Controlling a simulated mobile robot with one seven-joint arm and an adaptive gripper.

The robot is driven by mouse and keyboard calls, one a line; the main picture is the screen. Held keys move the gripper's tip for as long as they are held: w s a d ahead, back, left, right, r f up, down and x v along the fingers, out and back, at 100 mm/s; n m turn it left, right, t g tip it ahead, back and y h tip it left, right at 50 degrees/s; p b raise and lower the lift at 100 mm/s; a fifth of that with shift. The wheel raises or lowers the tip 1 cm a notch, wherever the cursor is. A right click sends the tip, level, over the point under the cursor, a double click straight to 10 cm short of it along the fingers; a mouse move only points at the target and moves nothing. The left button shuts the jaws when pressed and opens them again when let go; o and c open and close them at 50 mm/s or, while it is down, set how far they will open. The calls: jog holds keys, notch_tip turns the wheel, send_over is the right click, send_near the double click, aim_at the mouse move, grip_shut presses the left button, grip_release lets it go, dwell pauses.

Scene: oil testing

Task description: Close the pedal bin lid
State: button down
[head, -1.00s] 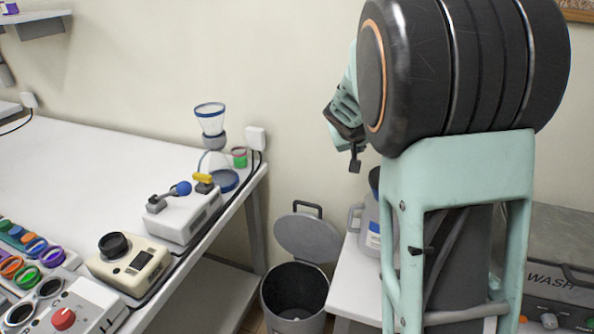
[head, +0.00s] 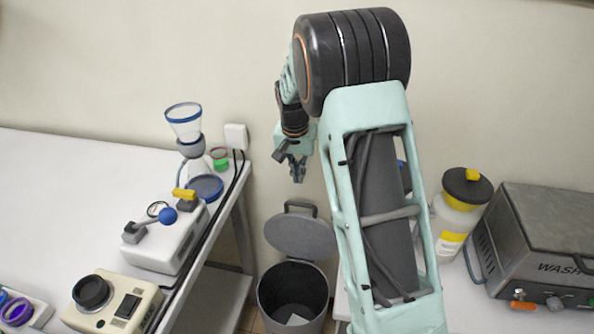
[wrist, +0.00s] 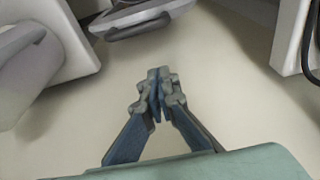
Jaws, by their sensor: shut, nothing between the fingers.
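The grey pedal bin (head: 265,305) stands on the floor between two tables. Its round lid (head: 302,238) is open and leans back near the wall, with a dark handle (head: 301,207) at its top edge. My gripper (head: 297,178) hangs above the lid, fingers pointing down, apart from it. In the wrist view, my gripper (wrist: 156,78) has its fingers together and empty, and the lid's edge and handle (wrist: 137,24) show at the top, beyond the fingertips.
The left table (head: 60,205) holds a white device (head: 165,240), a beige device (head: 112,302) and a glass funnel (head: 184,125). On the right stand a yellow-labelled bottle (head: 457,215) and a wash unit (head: 545,240). Cables (head: 222,205) run along the left table's edge.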

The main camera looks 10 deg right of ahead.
aim_at(296, 214)
jog(key=a+x, duration=0.1)
jog(key=x, duration=0.5)
jog(key=s, duration=0.2)
jog(key=s+r, duration=0.1)
jog(key=shift+s+a, duration=0.3)
